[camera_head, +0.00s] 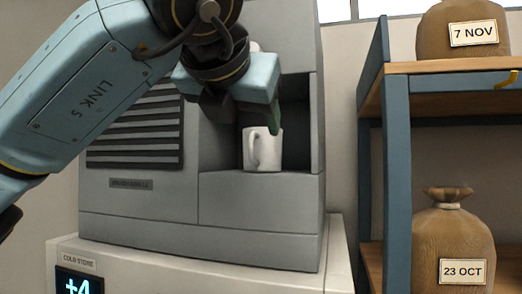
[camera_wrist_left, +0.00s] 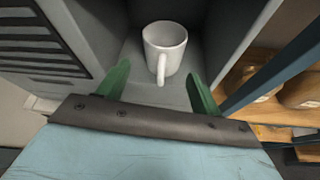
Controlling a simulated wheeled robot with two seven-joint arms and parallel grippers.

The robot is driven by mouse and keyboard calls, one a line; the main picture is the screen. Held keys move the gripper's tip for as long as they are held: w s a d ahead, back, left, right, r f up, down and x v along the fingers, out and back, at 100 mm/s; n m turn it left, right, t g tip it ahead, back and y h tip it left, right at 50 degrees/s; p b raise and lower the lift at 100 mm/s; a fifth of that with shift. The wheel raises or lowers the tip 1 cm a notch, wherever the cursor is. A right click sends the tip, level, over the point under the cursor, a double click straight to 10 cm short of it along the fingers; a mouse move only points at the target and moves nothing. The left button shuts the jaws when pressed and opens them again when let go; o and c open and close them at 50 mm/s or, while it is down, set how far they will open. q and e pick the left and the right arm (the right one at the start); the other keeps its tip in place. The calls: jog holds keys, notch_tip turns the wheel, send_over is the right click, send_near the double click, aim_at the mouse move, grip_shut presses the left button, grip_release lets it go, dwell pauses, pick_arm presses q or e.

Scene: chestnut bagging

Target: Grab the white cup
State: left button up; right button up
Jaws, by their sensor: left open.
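The white cup (camera_head: 262,149) stands upright in the recess of a grey machine in the head view, with its handle toward the front left. In the left wrist view the cup (camera_wrist_left: 165,47) is beyond the fingertips, its handle pointing toward the gripper. My left gripper (camera_wrist_left: 157,80) is open, with green fingers spread to either side of the cup's handle, and nothing between them. In the head view the left gripper (camera_head: 262,122) is at the recess opening, in front of and above the cup, and hides part of its top. My right gripper is not in view.
The grey machine (camera_head: 150,208) has recess walls close on both sides of the cup. It sits on a pale cold-store unit (camera_head: 200,272). A blue-framed shelf (camera_head: 398,160) at the right holds a sack labelled 7 NOV (camera_head: 460,48) and one labelled 23 OCT (camera_head: 450,235).

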aim_at(254, 133)
pick_arm(q)
jog(key=p+x, duration=0.2)
jog(key=x, duration=0.3)
jog(key=shift+d+f, duration=0.1)
jog(key=shift+d, duration=0.05)
jog(key=shift+s, duration=0.1)
jog(key=shift+c, duration=0.5)
grip_shut()
